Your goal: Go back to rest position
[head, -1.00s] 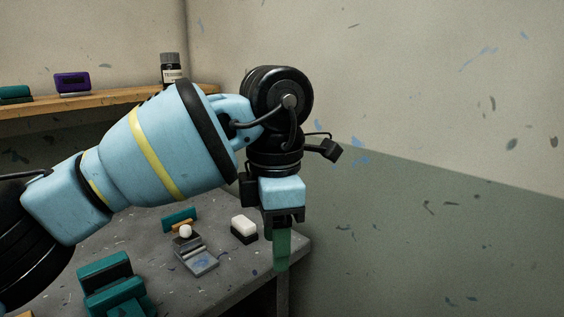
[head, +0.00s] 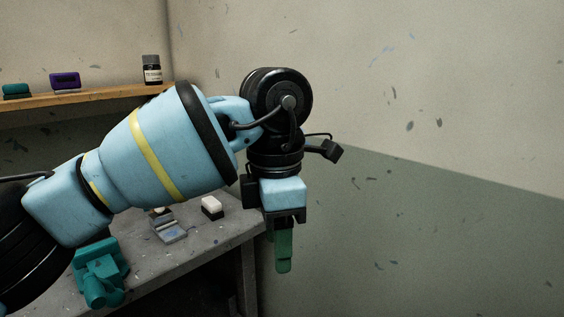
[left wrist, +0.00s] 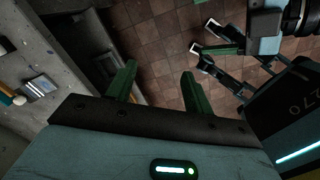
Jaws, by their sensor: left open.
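My left gripper (head: 284,248) hangs pointing down beyond the right edge of the grey table (head: 205,245). In the left wrist view, the two green fingers of my left gripper (left wrist: 158,88) stand apart with nothing between them. A small grey hinged screen (head: 170,232) lies open on the table, left of the gripper and clear of it. It also shows at the left of the left wrist view (left wrist: 40,87). Part of my other arm, with green finger-like parts (left wrist: 222,65), shows at the upper right there; its jaw state is unclear.
A white-and-black block (head: 212,207) and a teal device (head: 100,272) stand on the table. My left arm hides part of the table. Tiled floor (left wrist: 160,45) is open below the gripper.

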